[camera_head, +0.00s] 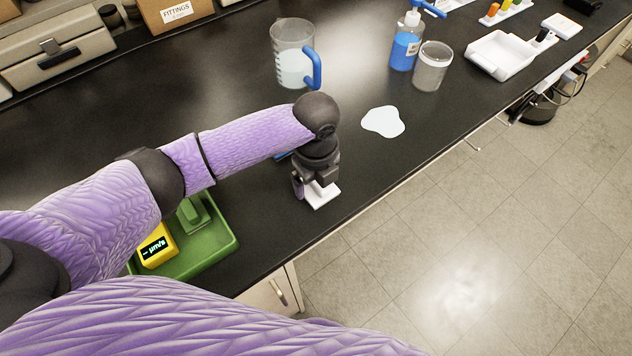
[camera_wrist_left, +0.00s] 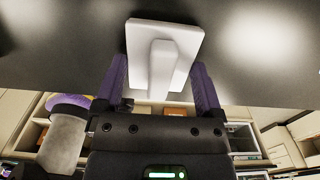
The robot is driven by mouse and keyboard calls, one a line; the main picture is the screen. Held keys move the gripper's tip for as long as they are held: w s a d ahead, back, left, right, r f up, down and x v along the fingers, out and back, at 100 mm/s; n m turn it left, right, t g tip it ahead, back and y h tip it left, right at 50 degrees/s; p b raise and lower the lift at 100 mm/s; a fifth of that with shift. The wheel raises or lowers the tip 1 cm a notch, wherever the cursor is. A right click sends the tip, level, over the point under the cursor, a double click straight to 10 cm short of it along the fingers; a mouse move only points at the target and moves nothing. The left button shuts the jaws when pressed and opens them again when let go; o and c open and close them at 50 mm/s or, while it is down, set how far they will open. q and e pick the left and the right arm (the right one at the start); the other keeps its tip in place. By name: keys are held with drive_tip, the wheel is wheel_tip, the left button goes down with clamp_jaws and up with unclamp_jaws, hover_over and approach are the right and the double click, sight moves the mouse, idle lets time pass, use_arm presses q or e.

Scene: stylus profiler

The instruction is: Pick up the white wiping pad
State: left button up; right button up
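The white wiping pad (camera_head: 323,200) lies on the black bench near its front edge, partly hidden by my left gripper (camera_head: 310,189) directly above it. In the left wrist view the pad (camera_wrist_left: 138,32) is a flat white square with a raised white handle (camera_wrist_left: 160,72). The two fingers of my left gripper stand on either side of the handle, with a gap visible on both sides, so the gripper is open around it. My right gripper is not in view.
A white puddle-like patch (camera_head: 384,122) lies right of the gripper. Behind stand a beaker (camera_head: 291,68), a blue bottle (camera_head: 404,48), a clear jar (camera_head: 431,70) and a white tray (camera_head: 500,52). A green tray (camera_head: 222,245) with a yellow meter (camera_head: 155,245) is at left.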

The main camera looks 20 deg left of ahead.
use_arm(q)
drive_tip(key=c, duration=0.5)
wheel_tip(320, 180, up, 10)
drive_tip(key=p, duration=0.3)
drive_tip(key=o, duration=0.7)
drive_tip(key=shift+c, duration=0.2)
clamp_jaws()
